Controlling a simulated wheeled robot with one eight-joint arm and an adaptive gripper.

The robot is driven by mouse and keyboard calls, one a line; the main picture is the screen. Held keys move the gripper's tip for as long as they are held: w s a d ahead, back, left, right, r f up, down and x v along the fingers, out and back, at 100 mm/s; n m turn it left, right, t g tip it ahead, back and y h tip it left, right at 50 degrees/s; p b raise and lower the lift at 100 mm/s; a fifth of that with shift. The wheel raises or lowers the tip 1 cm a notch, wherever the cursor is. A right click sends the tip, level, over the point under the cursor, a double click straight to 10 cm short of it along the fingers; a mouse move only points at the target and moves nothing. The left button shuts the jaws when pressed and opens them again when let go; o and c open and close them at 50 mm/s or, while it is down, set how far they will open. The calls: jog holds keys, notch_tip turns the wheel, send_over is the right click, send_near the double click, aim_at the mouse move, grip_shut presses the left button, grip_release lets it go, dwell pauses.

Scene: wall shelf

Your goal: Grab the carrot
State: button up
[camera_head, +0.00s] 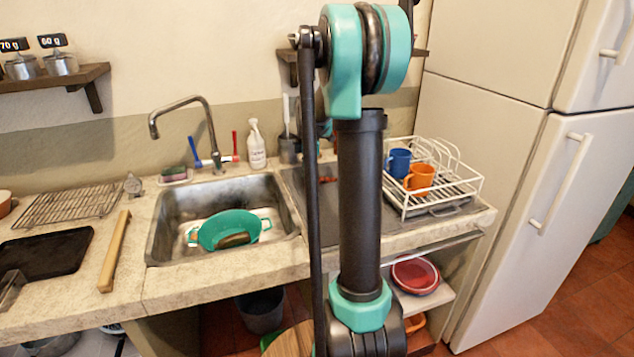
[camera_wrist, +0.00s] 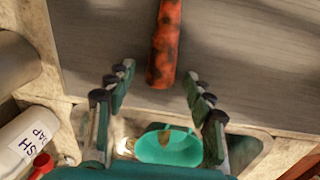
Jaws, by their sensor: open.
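The carrot (camera_wrist: 166,42) is orange-red with dark blotches and lies on the grey metal surface beside the sink. In the wrist view its near end reaches between my fingertips, and its far end runs out of the top of the picture. In the head view only a small orange-red bit of it (camera_head: 328,180) shows beside my arm. My gripper (camera_wrist: 158,84) is open, with one finger on each side of the carrot's near end and no finger visibly touching it. My arm hides most of the gripper in the head view.
A teal colander (camera_head: 213,232) sits in the sink (camera_head: 170,225), left of the carrot. A soap bottle (camera_head: 257,148) stands behind the sink; it is close to my gripper's left in the wrist view (camera_wrist: 24,142). A white dish rack (camera_head: 470,190) with mugs stands at the right.

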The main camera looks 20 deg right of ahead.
grip_shut()
jog(key=shift+r, duration=0.15)
